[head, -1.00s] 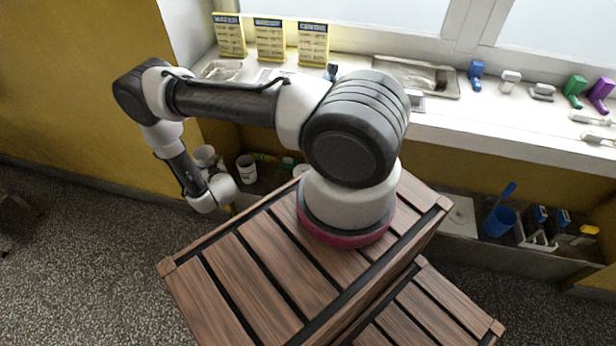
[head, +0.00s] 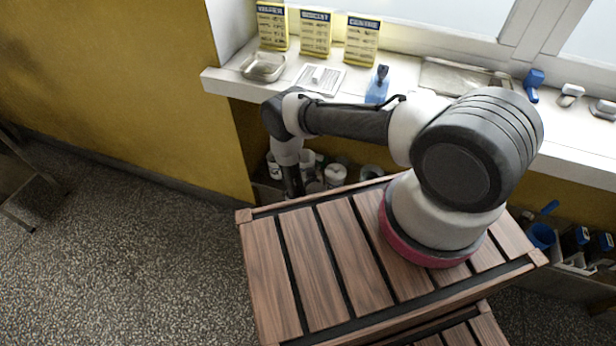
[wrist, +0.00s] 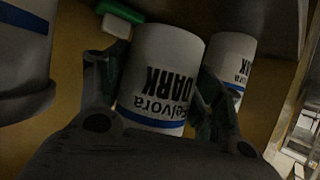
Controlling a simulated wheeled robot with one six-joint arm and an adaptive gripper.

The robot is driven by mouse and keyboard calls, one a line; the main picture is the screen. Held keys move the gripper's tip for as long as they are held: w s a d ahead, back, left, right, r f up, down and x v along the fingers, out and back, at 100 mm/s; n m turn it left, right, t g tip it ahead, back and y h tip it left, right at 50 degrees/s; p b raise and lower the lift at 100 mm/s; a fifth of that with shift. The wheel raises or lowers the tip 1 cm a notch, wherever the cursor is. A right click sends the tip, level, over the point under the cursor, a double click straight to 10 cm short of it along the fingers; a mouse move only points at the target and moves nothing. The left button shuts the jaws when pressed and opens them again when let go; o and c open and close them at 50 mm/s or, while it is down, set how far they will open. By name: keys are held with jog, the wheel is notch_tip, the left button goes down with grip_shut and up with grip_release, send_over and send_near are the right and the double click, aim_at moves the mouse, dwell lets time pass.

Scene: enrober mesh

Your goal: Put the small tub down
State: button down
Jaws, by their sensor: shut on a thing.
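The small tub (wrist: 165,65) is white with a blue band and black lettering reading "Selvora DARK", upside down in the wrist view. My gripper (wrist: 155,92) is shut on it, with one finger on each side. In the head view my forearm reaches down in front of the low shelf below the sill, and my gripper and the held tub are hidden there. I cannot tell whether the tub's base touches a surface.
A similar white tub (wrist: 232,62) stands close to the right finger. A larger white container (wrist: 25,60) is at the left, and a green-and-white item (wrist: 118,20) lies behind. Other white pots (head: 335,173) crowd the low shelf under the windowsill (head: 222,82).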

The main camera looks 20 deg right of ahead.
notch_tip(320, 180, down, 4)
jog(key=shift+a+f, duration=0.1)
jog(key=shift+f, duration=0.15)
jog(key=shift+c, duration=1.3)
grip_release()
jog(key=v, duration=1.2)
